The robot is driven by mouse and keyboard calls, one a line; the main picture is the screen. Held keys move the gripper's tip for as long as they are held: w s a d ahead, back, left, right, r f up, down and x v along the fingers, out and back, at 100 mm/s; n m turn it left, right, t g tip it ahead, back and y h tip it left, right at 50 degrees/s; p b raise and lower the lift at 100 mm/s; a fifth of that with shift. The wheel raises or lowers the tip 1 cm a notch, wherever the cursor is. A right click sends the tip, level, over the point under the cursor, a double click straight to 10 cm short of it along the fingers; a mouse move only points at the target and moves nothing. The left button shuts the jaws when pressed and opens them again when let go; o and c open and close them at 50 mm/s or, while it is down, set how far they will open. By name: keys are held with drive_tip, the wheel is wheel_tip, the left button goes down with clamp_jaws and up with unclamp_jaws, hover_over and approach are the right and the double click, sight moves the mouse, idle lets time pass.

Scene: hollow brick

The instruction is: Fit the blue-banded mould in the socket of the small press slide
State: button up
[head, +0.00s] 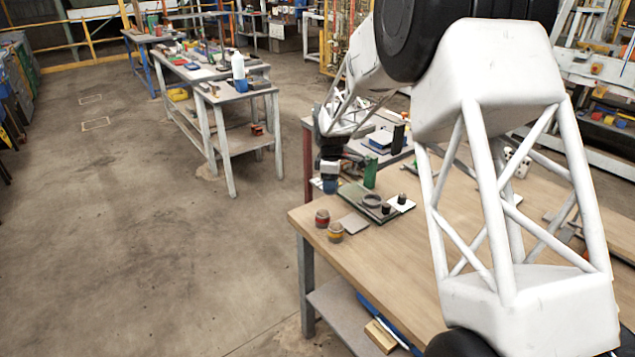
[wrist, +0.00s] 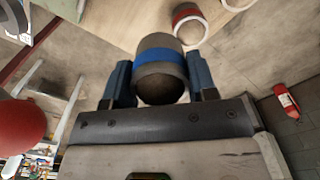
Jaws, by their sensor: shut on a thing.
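The blue-banded mould (wrist: 160,66) is a grey-brown cup with a blue band. My gripper (wrist: 160,82) is shut on it, one blue finger on each side. In the head view, my gripper (head: 330,170) hangs above the far left part of the wooden table, and the mould's blue band (head: 330,186) shows just below it. The press slide (head: 372,203) lies to the right of the mould, a dark green plate with a ring-shaped socket (head: 372,200). The socket looks empty. The mould is apart from the slide, and its exact height is hard to tell.
A red-banded mould (head: 322,218) and a yellow-banded mould (head: 335,233) stand near the table's left edge. A green upright block (head: 370,172) stands behind the slide.

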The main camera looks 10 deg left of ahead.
drive_tip(key=w+d+m, duration=0.2)
drive_tip(key=w+d, duration=0.1)
drive_tip(key=d, duration=0.4)
drive_tip(key=w+d+m, duration=0.2)
drive_tip(key=w+d, duration=0.2)
drive_tip(key=d, duration=0.3)
drive_tip(key=shift+d+r, duration=0.15)
drive_tip(key=shift+r, duration=0.05)
idle(0.3)
drive_tip(key=shift+f, duration=0.25)
drive_tip(key=shift+f, duration=2.5)
drive_tip(key=shift+f, duration=1.35)
drive_tip(key=o, duration=1.3)
drive_tip(key=shift+c, duration=0.2)
